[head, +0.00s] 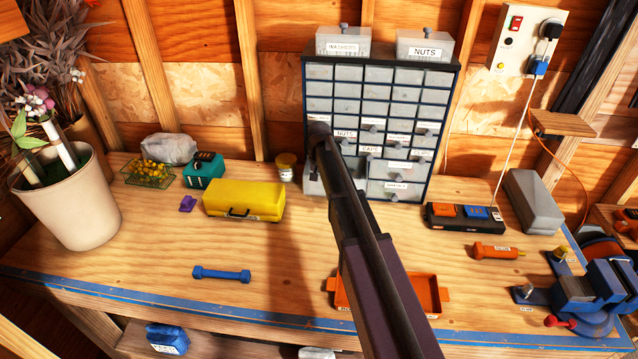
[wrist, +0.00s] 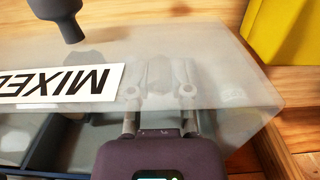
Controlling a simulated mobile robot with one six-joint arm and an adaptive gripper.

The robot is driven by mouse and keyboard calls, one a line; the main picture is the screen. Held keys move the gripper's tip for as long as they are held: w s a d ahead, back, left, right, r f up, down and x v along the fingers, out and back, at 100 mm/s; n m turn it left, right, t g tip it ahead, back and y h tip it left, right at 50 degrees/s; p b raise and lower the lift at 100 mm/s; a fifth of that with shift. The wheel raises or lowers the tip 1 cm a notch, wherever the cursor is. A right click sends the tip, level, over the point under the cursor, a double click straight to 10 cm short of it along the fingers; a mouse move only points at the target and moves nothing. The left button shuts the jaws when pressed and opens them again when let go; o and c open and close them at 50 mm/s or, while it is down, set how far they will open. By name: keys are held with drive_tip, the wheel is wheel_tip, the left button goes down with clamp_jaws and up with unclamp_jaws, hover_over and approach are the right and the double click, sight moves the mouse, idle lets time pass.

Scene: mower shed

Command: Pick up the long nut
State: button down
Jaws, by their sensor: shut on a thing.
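My gripper (wrist: 158,92) reaches into an open translucent drawer (wrist: 225,95) with an upside-down "MIXED" label (wrist: 50,84). Its two fingers show blurred through the drawer's clear wall. They are shut on a pale grey shape (wrist: 158,72) between the tips, which seems to be the long nut, though its outline is unclear. A dark knob (wrist: 69,20) sticks out from the drawer front. In the head view my arm covers the gripper, and the pulled-out drawer (head: 318,184) shows in part at the cabinet's lower left.
The drawer cabinet (head: 455,100) stands against the wall. A yellow toolbox (head: 243,199) lies left of it, also at the wrist view's upper right (wrist: 285,30). An orange tray (head: 428,294) is partly behind my arm. A blue dumbbell-shaped piece (head: 221,274) lies front left, with bare bench around it.

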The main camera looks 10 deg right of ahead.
drive_tip(key=shift+r, duration=0.15)
wheel_tip(320, 180, up, 18)
drive_tip(key=p, duration=1.8)
drive_tip(key=shift+s+f, duration=0.1)
drive_tip(key=shift+f, duration=0.1)
